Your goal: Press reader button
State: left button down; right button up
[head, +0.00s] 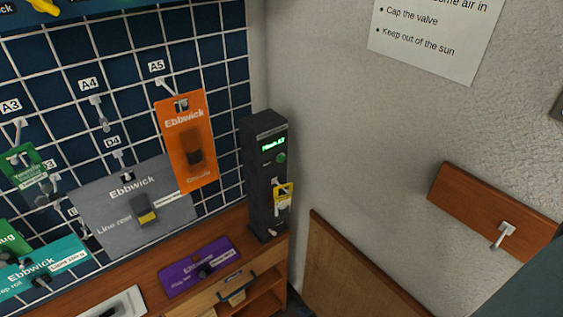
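The reader (263,205) is a tall dark grey box standing at the right end of the wooden counter, in the corner by the wall. Near its top is a small screen (273,144) with green lit text, too small to read surely. A round green button (281,157) sits just below the screen, and nothing covers it. A yellow tag or label (283,194) is on the reader's front, lower down. Neither of my grippers shows in the head view.
Packaged goods hang on a blue grid panel left of the reader, including an orange pack (187,140) and a grey pack (136,206). A purple pack (201,266) lies on the counter. A wooden board with a hook (492,211) is on the right wall. The space before the reader looks clear.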

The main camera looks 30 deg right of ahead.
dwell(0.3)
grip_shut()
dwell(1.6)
